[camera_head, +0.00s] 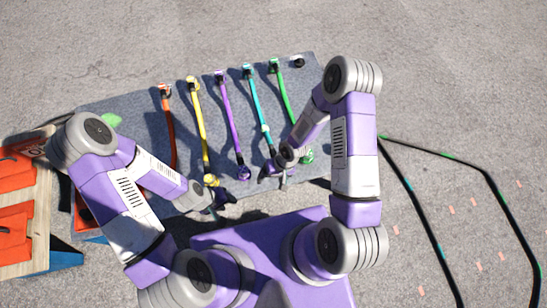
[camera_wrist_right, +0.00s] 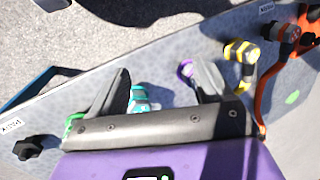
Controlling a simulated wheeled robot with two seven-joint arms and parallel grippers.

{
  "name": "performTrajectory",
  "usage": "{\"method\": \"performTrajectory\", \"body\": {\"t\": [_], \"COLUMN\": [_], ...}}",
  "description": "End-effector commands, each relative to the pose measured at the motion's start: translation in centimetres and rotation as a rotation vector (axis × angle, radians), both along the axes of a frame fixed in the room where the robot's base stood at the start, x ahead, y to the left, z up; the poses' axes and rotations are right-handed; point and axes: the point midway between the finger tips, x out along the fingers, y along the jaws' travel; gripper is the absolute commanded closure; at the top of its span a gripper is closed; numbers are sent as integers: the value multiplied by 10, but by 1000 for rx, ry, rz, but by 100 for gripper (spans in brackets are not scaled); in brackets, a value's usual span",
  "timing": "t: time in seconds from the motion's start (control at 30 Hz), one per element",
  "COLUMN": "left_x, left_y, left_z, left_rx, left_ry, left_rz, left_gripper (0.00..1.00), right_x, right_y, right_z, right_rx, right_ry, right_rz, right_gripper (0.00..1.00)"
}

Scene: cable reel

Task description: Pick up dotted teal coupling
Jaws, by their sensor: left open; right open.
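The teal coupling with pale markings (camera_wrist_right: 140,98) shows in the right wrist view, between the fingers of my right gripper (camera_wrist_right: 164,76) and nearer the left one. Its lower part is hidden behind the gripper body. In the head view the teal cable (camera_head: 255,100) runs down the grey table toward my right gripper (camera_head: 279,170), which hides much of its near end. My right gripper is open, and I cannot tell whether a finger touches the coupling. My left gripper (camera_head: 219,204) is open and empty near the table's front edge, by the yellow cable's end.
Orange (camera_head: 168,125), yellow (camera_head: 199,120), purple (camera_head: 230,115) and green (camera_head: 281,95) cables lie alongside on the grey table (camera_head: 135,103). A striped yellow coupling (camera_wrist_right: 242,52) and a purple end (camera_wrist_right: 186,70) are near my right gripper. A wooden stand with orange parts (camera_head: 15,215) is at left.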

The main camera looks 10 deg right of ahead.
Motion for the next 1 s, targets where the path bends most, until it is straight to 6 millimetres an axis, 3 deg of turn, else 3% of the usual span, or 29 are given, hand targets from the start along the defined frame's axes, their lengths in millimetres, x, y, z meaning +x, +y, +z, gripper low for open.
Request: {"method": "performTrajectory", "body": {"t": [0.2,0.4,1.0], "left_x": [0,0,0], "left_y": [0,0,0], "left_z": [-10,-13,-37], "left_rx": [0,0,0], "left_ry": [0,0,-1], "left_rz": [0,0,0], "left_gripper": [57,57,57], "right_x": [61,96,102], "right_y": [-21,-38,-40], "right_z": [-23,-27,-99], "right_rx": [-211,-342,-356], "right_ry": [-32,-82,-90], "right_rz": [108,121,120], "right_gripper": [21,21,21]}}
